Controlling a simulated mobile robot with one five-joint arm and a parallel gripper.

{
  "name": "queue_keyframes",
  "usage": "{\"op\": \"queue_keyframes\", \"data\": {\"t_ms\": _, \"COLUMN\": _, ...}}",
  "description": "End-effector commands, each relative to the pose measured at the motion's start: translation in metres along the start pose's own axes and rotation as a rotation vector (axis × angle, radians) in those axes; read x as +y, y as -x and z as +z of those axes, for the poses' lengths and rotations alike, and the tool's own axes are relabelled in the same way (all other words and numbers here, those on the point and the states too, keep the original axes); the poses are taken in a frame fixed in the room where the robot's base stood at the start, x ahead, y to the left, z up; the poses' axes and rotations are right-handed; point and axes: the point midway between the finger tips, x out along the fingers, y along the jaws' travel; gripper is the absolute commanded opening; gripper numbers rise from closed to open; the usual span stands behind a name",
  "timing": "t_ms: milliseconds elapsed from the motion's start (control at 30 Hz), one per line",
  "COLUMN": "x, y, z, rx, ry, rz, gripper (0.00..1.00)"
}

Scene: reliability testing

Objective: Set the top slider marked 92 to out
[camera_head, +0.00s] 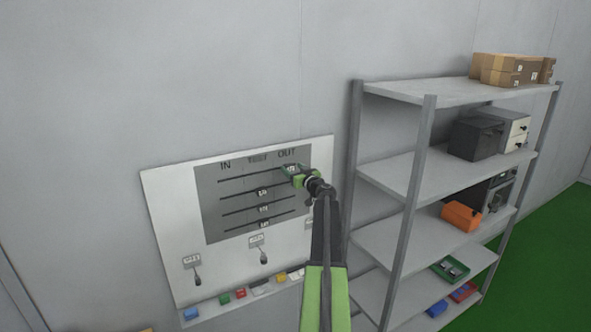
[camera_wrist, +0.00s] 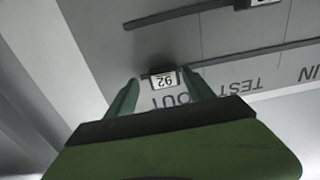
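The top slider marked 92 (camera_wrist: 163,80) sits at the OUT end of the top track, under the word OUT. In the head view its label (camera_head: 291,168) shows just behind my gripper (camera_head: 298,178). The wrist view is upside down, with the slider between the two green fingertips of my gripper (camera_wrist: 161,82). The fingers stand apart, one on each side of the label, with small gaps visible. I cannot tell whether a finger touches the slider. The panel (camera_head: 170,215) carries the words IN, TEST and OUT.
Several lower sliders (camera_head: 263,192) sit on tracks below. Switches (camera_head: 197,275) and a ledge with coloured blocks (camera_head: 240,294) are beneath. A metal shelf (camera_head: 395,180) with boxes stands close on the right. The wall left of the panel is clear.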

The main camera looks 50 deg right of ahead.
Motion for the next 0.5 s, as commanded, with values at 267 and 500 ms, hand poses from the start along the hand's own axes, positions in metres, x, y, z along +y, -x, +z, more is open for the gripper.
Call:
{"op": "queue_keyframes", "data": {"t_ms": 267, "x": -0.002, "y": 0.068, "z": 0.0, "rx": 0.0, "ry": 0.0, "rz": 0.003, "gripper": 0.62}}
{"op": "queue_keyframes", "data": {"t_ms": 500, "x": -0.002, "y": 0.133, "z": 0.0, "rx": 0.0, "ry": 0.001, "rz": 0.003, "gripper": 0.62}}
